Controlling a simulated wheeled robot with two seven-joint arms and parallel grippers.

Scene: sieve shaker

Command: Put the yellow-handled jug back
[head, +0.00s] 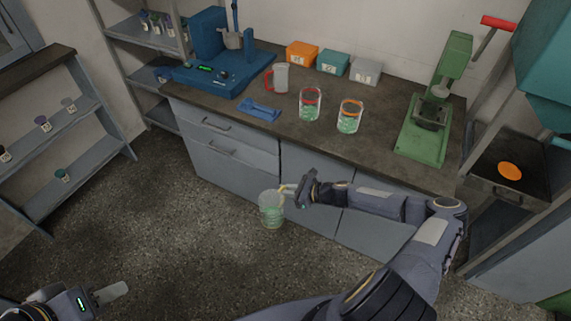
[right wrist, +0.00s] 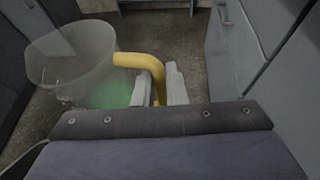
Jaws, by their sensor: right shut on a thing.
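The yellow-handled jug (head: 271,209) is a clear vessel with some green content low inside. It hangs above the floor in front of the counter's drawers. My right gripper (head: 292,190) is shut on its yellow handle. In the right wrist view the jug (right wrist: 72,62) shows at the left, a little tilted in the picture, and its yellow handle runs between the fingertips of the right gripper (right wrist: 160,86). My left gripper (head: 112,291) is at the lower left of the head view, far from the jug; its finger opening cannot be made out.
Shelves (head: 70,150) stand left.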

